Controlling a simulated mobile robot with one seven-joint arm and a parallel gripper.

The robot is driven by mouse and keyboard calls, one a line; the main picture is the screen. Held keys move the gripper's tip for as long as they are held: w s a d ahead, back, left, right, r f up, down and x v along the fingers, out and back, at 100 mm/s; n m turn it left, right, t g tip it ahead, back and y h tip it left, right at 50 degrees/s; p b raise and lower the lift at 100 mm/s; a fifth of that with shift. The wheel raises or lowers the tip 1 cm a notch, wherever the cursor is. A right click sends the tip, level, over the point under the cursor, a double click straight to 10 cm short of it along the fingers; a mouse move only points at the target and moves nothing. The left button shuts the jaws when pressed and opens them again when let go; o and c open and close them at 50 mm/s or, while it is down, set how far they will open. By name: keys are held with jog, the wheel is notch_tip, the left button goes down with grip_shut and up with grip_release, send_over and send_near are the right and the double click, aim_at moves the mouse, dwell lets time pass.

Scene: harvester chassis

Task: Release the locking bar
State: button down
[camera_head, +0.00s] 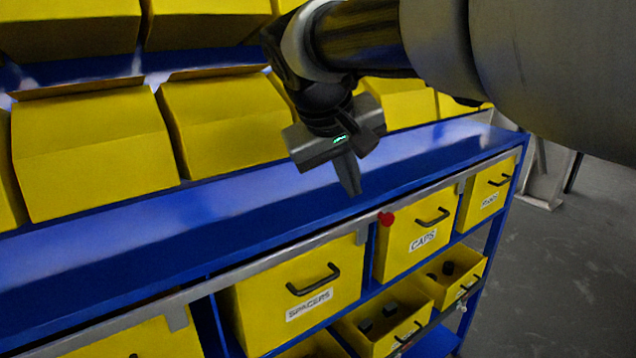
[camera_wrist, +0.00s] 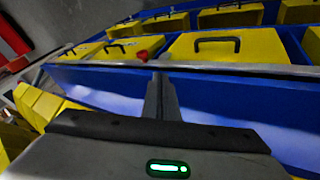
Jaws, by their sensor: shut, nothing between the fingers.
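The locking bar (camera_head: 290,250) is a long grey metal strip along the front edge of the blue shelf. Its short tabs hang over the tops of the yellow drawer fronts. A red knob (camera_head: 386,218) sits at the bar between the SPACERS drawer (camera_head: 303,288) and the CAPS drawer (camera_head: 420,232). My gripper (camera_head: 351,190) is shut and empty, pointing down above the shelf, a little behind and left of the knob. In the wrist view the closed fingers (camera_wrist: 161,82) point toward the bar (camera_wrist: 225,69), with the red knob (camera_wrist: 143,56) just beyond and left of their tips.
Yellow bins (camera_head: 92,152) stand in rows behind the blue shelf top (camera_head: 180,213). Open lower bins (camera_head: 385,318) hold dark parts. Black handles stick out from the drawer fronts. Free grey floor (camera_head: 570,270) lies to the right of the rack.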

aim_at(395, 203)
jog(key=shift+w+d+f+p, duration=0.15)
jog(key=shift+w+d+f, duration=0.9)
jog(key=shift+f, duration=0.5)
jog(key=shift+w+d+f+p, duration=0.2)
jog(key=shift+w+d+f, duration=0.8)
jog(key=shift+f, duration=0.6)
jog(key=shift+w+d+f+p, duration=0.15)
jog(key=shift+w+d+f, duration=0.75)
jog(key=shift+d+f, duration=0.5)
jog(key=shift+a+f, duration=0.1)
jog(key=shift+a, duration=0.1)
jog(key=w+d, duration=0.1)
jog(key=d, duration=0.1)
jog(key=w+d, duration=0.2)
jog(key=shift+d, duration=0.1)
jog(key=shift+s, duration=0.1)
